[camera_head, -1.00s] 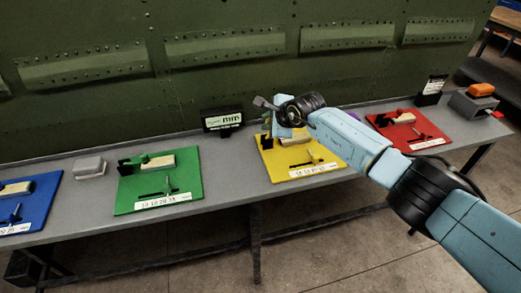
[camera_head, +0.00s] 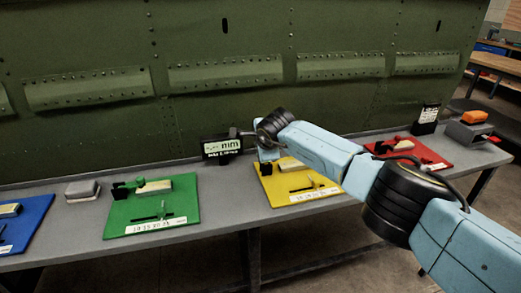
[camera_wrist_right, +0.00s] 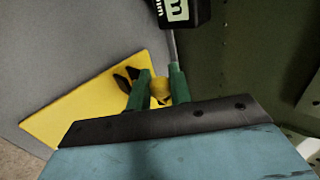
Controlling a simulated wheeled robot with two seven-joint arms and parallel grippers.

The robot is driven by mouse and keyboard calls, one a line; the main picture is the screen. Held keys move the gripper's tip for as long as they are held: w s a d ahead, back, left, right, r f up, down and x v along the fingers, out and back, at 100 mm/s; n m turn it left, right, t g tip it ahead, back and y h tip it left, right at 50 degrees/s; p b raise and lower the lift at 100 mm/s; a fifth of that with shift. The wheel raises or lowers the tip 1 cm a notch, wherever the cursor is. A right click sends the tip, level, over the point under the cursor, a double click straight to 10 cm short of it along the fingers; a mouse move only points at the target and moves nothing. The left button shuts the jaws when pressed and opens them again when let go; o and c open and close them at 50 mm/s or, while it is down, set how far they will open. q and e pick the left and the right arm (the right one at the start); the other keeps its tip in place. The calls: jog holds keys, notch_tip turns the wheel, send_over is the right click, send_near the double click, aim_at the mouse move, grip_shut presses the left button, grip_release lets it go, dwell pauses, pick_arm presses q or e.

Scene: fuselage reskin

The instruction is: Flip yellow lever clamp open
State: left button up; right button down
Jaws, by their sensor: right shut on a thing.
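The yellow board (camera_head: 272,192) on the bench carries the yellow lever clamp. Black clamp pieces (camera_wrist_right: 126,80) stand just left of the fingers, over the yellow board (camera_wrist_right: 75,108). In the head view, my right gripper (camera_head: 267,153) is at the board's back left corner. My left gripper is not in view.
A black block with a white label (camera_head: 221,147) stands close left of my right wrist. The green board (camera_head: 120,220), blue board (camera_head: 35,215) and red board (camera_head: 435,160) lie along the grey bench (camera_head: 225,195). The green riveted panel (camera_head: 200,110) rises behind.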

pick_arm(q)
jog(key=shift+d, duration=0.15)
pick_arm(e)
jog(key=shift+a, duration=0.1)
jog(key=c, duration=1.3)
grip_release()
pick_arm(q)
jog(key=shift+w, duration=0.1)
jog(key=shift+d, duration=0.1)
pick_arm(e)
jog(key=shift+s+r+p, duration=0.3)
jog(key=shift+r+p, duration=0.05)
jog(key=shift+r, duration=0.05)
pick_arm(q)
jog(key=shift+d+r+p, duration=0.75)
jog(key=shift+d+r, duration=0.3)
pick_arm(e)
jog(key=v, duration=1.2)
jog(key=shift+s, duration=0.25)
